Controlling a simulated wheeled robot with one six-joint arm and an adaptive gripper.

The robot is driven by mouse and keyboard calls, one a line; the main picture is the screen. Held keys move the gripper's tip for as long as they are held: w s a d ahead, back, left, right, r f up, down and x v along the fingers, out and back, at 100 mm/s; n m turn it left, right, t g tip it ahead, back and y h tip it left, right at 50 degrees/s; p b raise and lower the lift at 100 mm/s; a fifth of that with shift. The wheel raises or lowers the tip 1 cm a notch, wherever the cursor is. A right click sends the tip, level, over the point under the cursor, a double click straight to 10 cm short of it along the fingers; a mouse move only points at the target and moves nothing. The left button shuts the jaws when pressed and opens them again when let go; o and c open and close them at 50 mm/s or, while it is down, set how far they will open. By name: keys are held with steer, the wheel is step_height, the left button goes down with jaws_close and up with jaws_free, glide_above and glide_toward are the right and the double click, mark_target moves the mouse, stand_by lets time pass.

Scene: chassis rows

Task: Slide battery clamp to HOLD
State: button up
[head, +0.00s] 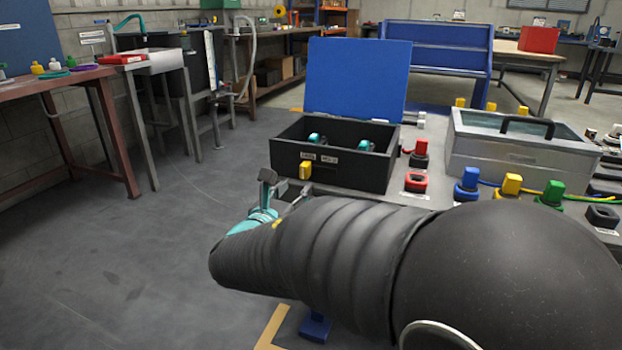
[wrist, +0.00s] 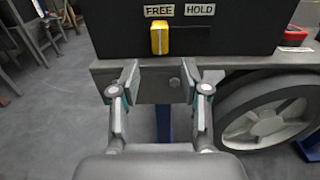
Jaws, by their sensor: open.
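The battery clamp is a yellow slider (wrist: 159,37) on the front of a black box (wrist: 118,42). In the wrist view it stands at the left end of a dark slot, under the FREE label (wrist: 159,11). The HOLD label (wrist: 200,9) is to its right. The yellow slider also shows in the head view (head: 305,170), at the box's front. My gripper (wrist: 160,80) is open and empty, below and in front of the slider, apart from it. In the head view my arm hides part of the gripper.
The black box has a raised blue lid (head: 357,78) and teal-and-black parts inside. A grey metal case (head: 500,150) stands right of it. Red, blue, yellow and green connectors line the bench. A wheel (wrist: 266,112) is below right of the box. The floor at left is clear.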

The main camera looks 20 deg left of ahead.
mark_target(305, 170)
steer(key=shift+w+d, duration=0.15)
steer(key=shift+w, duration=1.25)
steer(key=shift+w+d, duration=0.1)
steer(key=shift+w, duration=1.25)
jaws_close()
